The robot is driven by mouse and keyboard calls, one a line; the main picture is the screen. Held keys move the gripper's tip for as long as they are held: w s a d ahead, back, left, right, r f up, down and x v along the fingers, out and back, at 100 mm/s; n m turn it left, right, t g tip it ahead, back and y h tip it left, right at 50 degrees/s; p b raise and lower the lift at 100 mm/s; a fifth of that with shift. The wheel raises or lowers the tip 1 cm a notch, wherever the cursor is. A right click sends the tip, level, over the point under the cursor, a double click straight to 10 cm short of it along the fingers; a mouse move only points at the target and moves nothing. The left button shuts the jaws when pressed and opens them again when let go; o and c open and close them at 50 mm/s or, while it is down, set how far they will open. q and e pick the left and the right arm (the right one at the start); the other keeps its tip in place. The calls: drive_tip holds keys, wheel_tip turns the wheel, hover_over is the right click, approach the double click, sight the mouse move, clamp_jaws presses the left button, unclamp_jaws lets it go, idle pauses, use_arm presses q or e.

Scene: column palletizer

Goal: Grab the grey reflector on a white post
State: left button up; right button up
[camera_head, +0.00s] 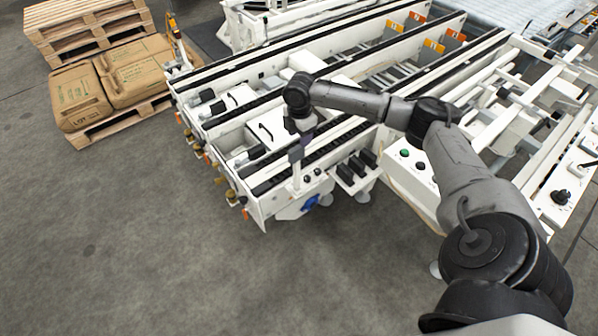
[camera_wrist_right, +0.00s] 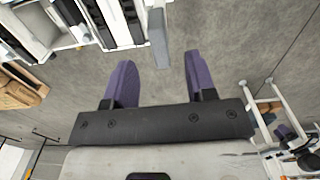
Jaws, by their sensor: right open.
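The grey reflector (camera_wrist_right: 158,38) shows in the right wrist view as a narrow grey block. Its near end reaches the gap between the two purple fingertips of my right gripper (camera_wrist_right: 157,62), with space on both sides. The right gripper is open. In the head view my right gripper (camera_head: 297,152) is at the front end of the white conveyor machine, just above a short white post (camera_head: 297,177). The reflector cannot be made out clearly there, beside the dark fingers. My left gripper is not in view.
The white conveyor machine (camera_head: 262,207) with dark rails fills the middle and right. A wooden pallet (camera_head: 78,137) with brown sacks (camera_head: 80,97) stands at the left, with stacked pallets (camera_head: 85,30) behind. The grey floor (camera_head: 140,240) in front is clear.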

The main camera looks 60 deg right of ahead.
sight(299, 154)
wheel_tip(299, 154, down, 4)
drive_tip(key=shift+f+b, duration=0.1)
drive_tip(key=shift+b, duration=0.3)
drive_tip(key=shift+f+b, duration=1.2)
drive_tip(key=shift+f, duration=1.35)
drive_tip(key=shift+w, duration=0.1)
drive_tip(key=shift+c, duration=0.5)
clamp_jaws()
